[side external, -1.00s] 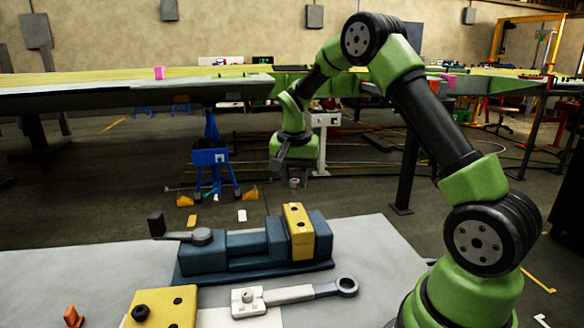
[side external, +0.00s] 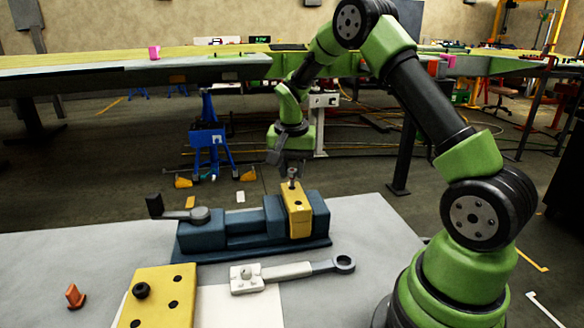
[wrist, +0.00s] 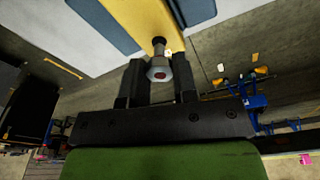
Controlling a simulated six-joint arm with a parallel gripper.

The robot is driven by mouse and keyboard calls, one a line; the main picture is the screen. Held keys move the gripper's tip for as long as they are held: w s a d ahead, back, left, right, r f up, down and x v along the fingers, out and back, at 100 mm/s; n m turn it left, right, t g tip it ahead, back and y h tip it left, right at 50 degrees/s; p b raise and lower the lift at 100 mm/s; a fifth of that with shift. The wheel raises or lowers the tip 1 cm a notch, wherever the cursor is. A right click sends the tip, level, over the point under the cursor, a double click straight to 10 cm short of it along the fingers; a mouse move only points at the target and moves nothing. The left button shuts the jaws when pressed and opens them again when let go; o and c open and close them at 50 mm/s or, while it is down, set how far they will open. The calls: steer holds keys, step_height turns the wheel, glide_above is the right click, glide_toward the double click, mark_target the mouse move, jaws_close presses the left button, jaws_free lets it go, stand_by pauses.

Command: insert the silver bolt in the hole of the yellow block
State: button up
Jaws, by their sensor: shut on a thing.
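The yellow block (side external: 298,218) is clamped upright in the blue-grey vise, with a dark hole visible in its top. My gripper (side external: 292,168) is above the far end of the block. It is shut on the silver bolt (side external: 292,179), which hangs roughly upright with its lower end at the block's top. In the wrist view the bolt (wrist: 158,68) sits between the two dark fingers, its head toward the camera. Its far end meets the yellow block (wrist: 128,15) near the block's edge. The hole under the bolt is hidden, and I cannot tell whether the tip is inside it.
The vise (side external: 240,232) has a handle (side external: 180,212) at its left. In front lie a grey-and-white wrench-like tool (side external: 290,271), a yellow plate (side external: 160,300) with several holes and a black knob, and an orange piece (side external: 75,296). The table's right part is clear.

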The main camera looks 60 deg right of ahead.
steer(key=shift+f, duration=0.1)
steer(key=shift+f, duration=1.1)
steer(key=o, duration=1)
step_height(320, 180, up, 17)
steer(key=a, duration=0.1)
steer(key=shift+s, duration=0.25)
